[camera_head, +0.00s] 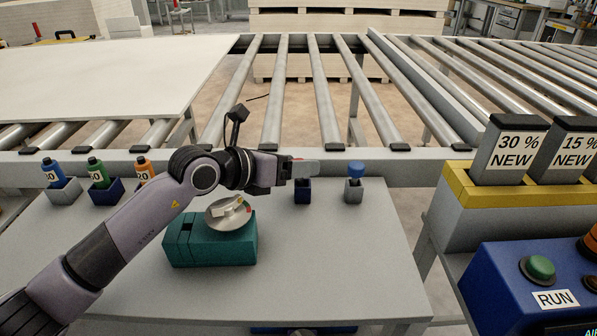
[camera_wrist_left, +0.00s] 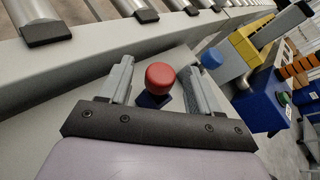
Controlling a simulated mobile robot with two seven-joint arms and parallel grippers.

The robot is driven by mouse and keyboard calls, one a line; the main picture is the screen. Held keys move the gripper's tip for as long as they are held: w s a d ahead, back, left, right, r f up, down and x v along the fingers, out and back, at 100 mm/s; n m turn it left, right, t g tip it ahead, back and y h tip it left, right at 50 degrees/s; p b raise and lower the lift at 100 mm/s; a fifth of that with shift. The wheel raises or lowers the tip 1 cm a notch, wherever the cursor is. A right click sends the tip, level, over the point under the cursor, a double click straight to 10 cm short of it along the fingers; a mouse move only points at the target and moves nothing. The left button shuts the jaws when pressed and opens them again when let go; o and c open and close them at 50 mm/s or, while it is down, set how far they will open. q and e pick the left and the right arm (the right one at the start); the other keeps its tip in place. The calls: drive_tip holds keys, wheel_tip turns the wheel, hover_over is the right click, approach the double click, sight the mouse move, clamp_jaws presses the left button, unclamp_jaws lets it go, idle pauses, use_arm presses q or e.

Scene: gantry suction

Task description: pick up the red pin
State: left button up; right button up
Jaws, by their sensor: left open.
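The red pin (camera_wrist_left: 160,77) has a rounded red head and stands in a dark blue holder (camera_wrist_left: 151,100) on the grey table. In the head view the dark blue holder (camera_head: 302,191) shows below my left gripper (camera_head: 306,169), which covers nearly all of the pin. In the left wrist view my left gripper (camera_wrist_left: 158,72) is open, with one finger on each side of the red head. Gaps show between the head and both fingers. My right gripper is not in view.
A blue pin (camera_head: 356,168) stands in a grey holder just to the right. A teal block with a metal disc (camera_head: 210,250) sits below my left arm. Bottles (camera_head: 97,172) in small bins stand at left. The roller conveyor's grey rail (camera_head: 400,172) runs behind.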

use_arm(q)
drive_tip(key=shift+w+d+f, duration=0.15)
drive_tip(key=shift+w+d, duration=0.1)
drive_tip(key=shift+d, duration=0.1)
drive_tip(key=c, duration=1.1)
drive_tip(key=shift+o, duration=0.2)
